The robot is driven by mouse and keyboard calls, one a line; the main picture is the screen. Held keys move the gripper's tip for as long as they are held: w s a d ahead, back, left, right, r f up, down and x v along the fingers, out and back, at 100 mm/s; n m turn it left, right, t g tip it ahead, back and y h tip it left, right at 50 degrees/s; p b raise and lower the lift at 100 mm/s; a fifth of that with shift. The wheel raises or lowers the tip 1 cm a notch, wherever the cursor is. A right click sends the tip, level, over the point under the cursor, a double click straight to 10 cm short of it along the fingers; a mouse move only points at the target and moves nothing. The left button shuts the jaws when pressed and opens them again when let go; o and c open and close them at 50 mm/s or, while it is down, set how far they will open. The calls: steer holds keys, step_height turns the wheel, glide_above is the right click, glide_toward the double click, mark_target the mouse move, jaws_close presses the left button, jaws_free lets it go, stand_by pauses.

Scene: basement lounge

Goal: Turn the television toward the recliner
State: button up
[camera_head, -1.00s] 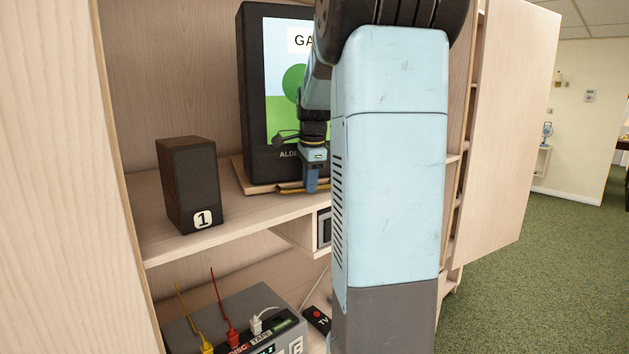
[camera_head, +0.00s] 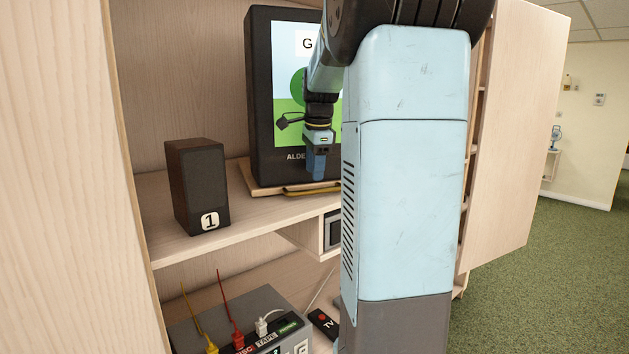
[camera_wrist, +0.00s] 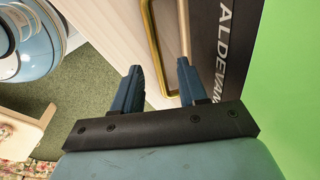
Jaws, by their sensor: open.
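The television (camera_head: 262,110) is a black set with a green and pale blue screen, on a thin wooden board (camera_head: 262,188) on the cabinet shelf. My arm hides its right part. A brass bar handle (camera_head: 300,190) runs along the board's front edge. My gripper (camera_head: 317,178) is in front of the television's lower edge, just above the handle. In the wrist view my gripper (camera_wrist: 160,70) is open and empty. The brass handle (camera_wrist: 152,45) shows between and beyond its fingers; I see no grip on it. The recliner is not clearly identifiable.
A dark speaker marked 1 (camera_head: 198,188) stands left on the same shelf. Below are a grey box (camera_head: 240,306) with coloured plugs and a TV remote (camera_head: 323,323). Cabinet panels flank the shelf. Green carpet (camera_head: 540,290) is open at right.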

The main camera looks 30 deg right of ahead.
step_height(320, 180, up, 9)
steer(key=s, duration=0.1)
steer(key=shift+s+a+f, duration=0.2)
steer(key=shift+s, duration=0.05)
stand_by(0.4)
steer(key=s+a+f+n+t, duration=0.1)
steer(key=s+a+f+n, duration=0.1)
steer(key=s+a+n, duration=0.4)
steer(key=s+a+f+n+t, duration=0.1)
steer(key=s+a+f+n, duration=0.2)
steer(key=s+a+n, duration=0.35)
steer(key=s+a+f+n+t, duration=0.1)
steer(key=s+a+f+n, duration=0.7)
steer(key=s+a+f, duration=0.1)
steer(key=shift+s+y, duration=0.3)
steer(key=shift+s, duration=0.15)
steer(key=shift+f, duration=0.1)
steer(key=shift+d, duration=0.1)
stand_by(0.4)
